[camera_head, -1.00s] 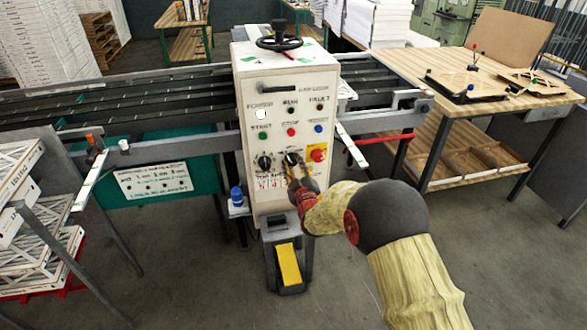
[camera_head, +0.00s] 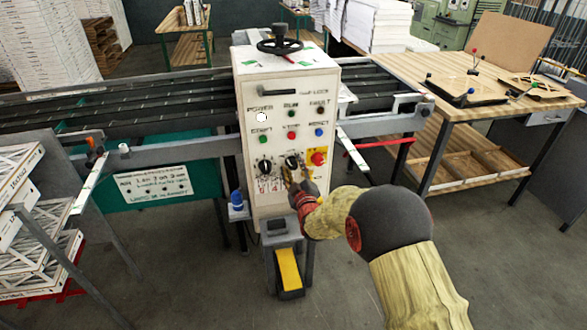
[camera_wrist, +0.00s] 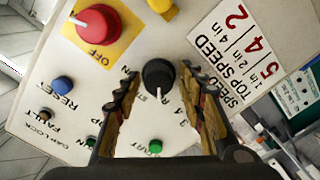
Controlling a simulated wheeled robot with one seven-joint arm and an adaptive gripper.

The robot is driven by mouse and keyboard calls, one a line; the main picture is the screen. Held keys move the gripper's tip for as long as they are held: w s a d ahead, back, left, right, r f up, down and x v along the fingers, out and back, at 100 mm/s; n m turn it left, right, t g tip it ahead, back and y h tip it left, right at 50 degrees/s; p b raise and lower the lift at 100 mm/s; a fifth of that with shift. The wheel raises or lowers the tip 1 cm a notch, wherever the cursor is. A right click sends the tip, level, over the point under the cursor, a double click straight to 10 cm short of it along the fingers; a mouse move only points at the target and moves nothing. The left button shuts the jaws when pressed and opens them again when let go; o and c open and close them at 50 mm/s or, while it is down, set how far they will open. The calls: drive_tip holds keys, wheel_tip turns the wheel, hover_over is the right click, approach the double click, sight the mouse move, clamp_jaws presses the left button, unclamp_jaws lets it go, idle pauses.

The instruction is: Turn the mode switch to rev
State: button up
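The white control cabinet (camera_head: 288,90) stands in the middle of the head view. Two black knobs sit low on its panel: a left knob (camera_head: 265,166) and a right knob (camera_head: 292,161). My gripper (camera_head: 294,176) is close to the panel at the right knob. In the wrist view one black knob (camera_wrist: 158,74) with a pale pointer lies between the fingertips of my gripper (camera_wrist: 161,88). The fingers are spread, with a gap on each side of the knob. They hide part of the dial lettering, and I cannot read a "rev" mark.
A red button on a yellow plate (camera_head: 318,158) is right of the knobs. Green (camera_head: 263,139), red (camera_head: 291,135) and blue (camera_head: 318,132) buttons are above. A yellow pedal (camera_head: 289,269) is below. A wooden table (camera_head: 445,145) stands right.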

drive_tip(key=shift+o, duration=0.5)
drive_tip(key=v, duration=1.2)
